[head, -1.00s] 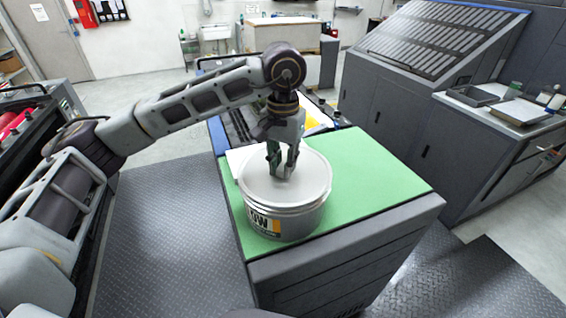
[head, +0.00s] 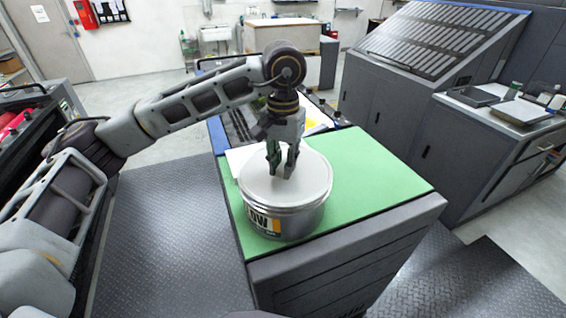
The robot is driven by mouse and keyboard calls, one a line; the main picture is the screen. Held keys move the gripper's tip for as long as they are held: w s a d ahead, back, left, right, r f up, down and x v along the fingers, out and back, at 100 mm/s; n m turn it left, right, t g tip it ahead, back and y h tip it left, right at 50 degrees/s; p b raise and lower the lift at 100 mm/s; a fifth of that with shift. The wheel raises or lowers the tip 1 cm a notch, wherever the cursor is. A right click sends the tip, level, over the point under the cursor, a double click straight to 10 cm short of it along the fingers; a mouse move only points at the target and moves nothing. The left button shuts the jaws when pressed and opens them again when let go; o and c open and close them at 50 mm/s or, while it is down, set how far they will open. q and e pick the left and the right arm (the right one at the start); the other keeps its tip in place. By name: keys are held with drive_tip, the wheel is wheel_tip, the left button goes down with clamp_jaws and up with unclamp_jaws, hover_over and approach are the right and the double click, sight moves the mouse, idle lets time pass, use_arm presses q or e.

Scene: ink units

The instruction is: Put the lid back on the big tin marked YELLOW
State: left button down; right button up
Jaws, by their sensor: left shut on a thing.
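The big tin (head: 289,222) stands upright on a green mat, with a label of which "OW" and a yellow patch show. A pale round lid (head: 305,187) covers its top; the lid looks level, and I cannot tell whether it is pressed fully down. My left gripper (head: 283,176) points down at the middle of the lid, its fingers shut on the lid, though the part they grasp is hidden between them. My right gripper is not in view.
The green mat (head: 375,180) is clear to the right of the tin. A white sheet (head: 236,160) lies behind the tin at the left. A side counter (head: 495,125) with trays stands at the right. The dark ribbed floor (head: 170,240) is free.

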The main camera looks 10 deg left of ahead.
use_arm(q)
drive_tip(key=shift+b, duration=0.35)
idle(0.7)
idle(0.4)
drive_tip(key=c, duration=1.2)
unclamp_jaws()
drive_tip(key=o, duration=0.5)
drive_tip(key=shift+r+p, duration=1.5)
drive_tip(key=shift+r, duration=2)
